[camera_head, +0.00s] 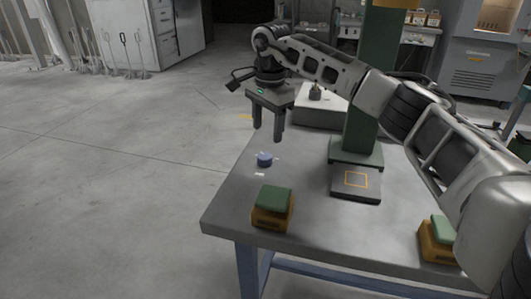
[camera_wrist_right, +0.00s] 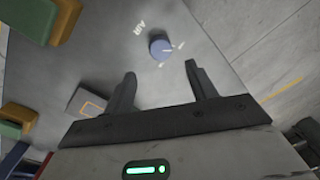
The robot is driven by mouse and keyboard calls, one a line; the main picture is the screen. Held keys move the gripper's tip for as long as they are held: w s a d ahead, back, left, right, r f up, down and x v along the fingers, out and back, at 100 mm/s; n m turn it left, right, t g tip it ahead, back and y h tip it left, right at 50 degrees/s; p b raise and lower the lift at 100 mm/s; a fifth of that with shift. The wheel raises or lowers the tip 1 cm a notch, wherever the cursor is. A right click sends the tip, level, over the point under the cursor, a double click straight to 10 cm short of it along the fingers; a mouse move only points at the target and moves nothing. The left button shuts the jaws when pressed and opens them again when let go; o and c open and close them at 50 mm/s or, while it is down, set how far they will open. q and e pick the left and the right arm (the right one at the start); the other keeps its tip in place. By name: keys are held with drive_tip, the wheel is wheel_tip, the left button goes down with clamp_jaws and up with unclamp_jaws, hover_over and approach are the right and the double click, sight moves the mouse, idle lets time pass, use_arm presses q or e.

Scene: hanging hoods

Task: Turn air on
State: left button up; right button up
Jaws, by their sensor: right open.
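A small round blue knob (camera_head: 264,160) sits on the grey table top near its left edge, with pale marks around it. In the right wrist view the knob (camera_wrist_right: 160,46) lies ahead of the fingertips, and the word AIR is printed beside it. My right gripper (camera_head: 268,138) points down above the table, just above and behind the knob in the head view. Its two fingers (camera_wrist_right: 158,72) are apart with nothing between them, and they do not touch the knob. My left gripper is not in view.
A green-topped yellow button block (camera_head: 272,208) stands at the table's front left, and another (camera_head: 438,240) at the right. A green column (camera_head: 362,110) rises behind a dark plate (camera_head: 355,184) with an orange square. The table top around the knob is clear.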

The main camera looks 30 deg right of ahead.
sight(265, 155)
drive_tip(key=f, duration=0.7)
drive_tip(key=shift+w+f, duration=0.3)
drive_tip(key=shift+f, duration=0.1)
drive_tip(key=c, duration=1)
